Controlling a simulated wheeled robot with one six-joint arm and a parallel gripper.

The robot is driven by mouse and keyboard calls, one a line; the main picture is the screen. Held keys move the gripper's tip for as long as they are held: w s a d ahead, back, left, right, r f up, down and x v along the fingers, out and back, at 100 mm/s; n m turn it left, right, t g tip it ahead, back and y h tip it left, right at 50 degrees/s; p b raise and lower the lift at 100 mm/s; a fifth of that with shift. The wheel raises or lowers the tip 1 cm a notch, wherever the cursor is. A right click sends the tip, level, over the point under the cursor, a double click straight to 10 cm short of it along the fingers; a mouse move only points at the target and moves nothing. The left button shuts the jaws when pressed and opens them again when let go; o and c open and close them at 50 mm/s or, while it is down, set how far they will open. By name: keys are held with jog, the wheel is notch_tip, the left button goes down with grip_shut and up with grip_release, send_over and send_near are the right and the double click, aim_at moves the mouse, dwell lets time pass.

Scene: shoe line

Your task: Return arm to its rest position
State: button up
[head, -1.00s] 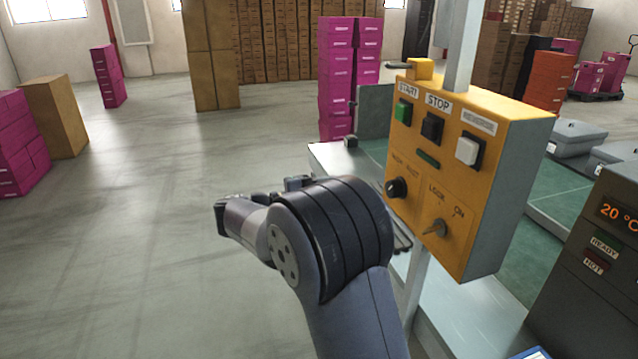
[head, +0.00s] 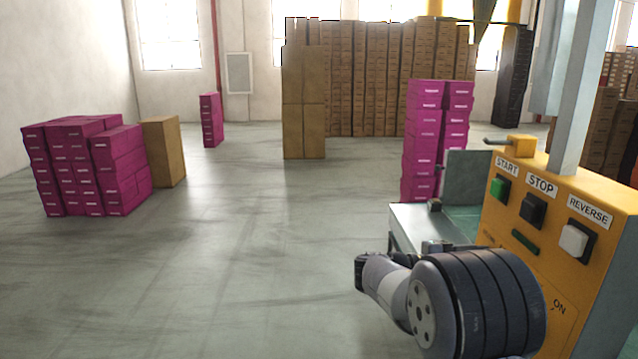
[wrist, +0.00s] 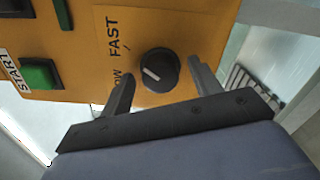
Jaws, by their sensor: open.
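My gripper (wrist: 160,95) shows in the wrist view with its two fingers spread apart and nothing held. Between the fingertips, beyond them, is a black speed knob (wrist: 158,71) on the yellow control panel (wrist: 200,25). I cannot tell whether either finger touches the panel. In the head view my arm (head: 465,300) is bent in front of the panel, which also shows there (head: 550,220). The arm hides the panel's lower part, and the gripper's fingers are hidden behind the arm.
The panel has a green start button (head: 499,187), a black stop button (head: 532,208) and a white reverse button (head: 575,240). Pink boxes (head: 85,165) and a brown carton (head: 163,150) stand at the left. The floor (head: 230,260) left of my arm is clear.

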jog(key=shift+f+m+b, duration=0.15)
jog(key=shift+m+b, duration=0.15)
jog(key=shift+b, duration=0.2)
jog(key=a+n+p, duration=0.9)
jog(key=n+p, duration=0.5)
jog(key=p, duration=0.3)
jog(key=shift+s+a+p, duration=0.15)
jog(key=shift+a+p, duration=0.05)
jog(key=shift+p, duration=0.15)
dwell(1.8)
jog(key=shift+r, duration=0.3)
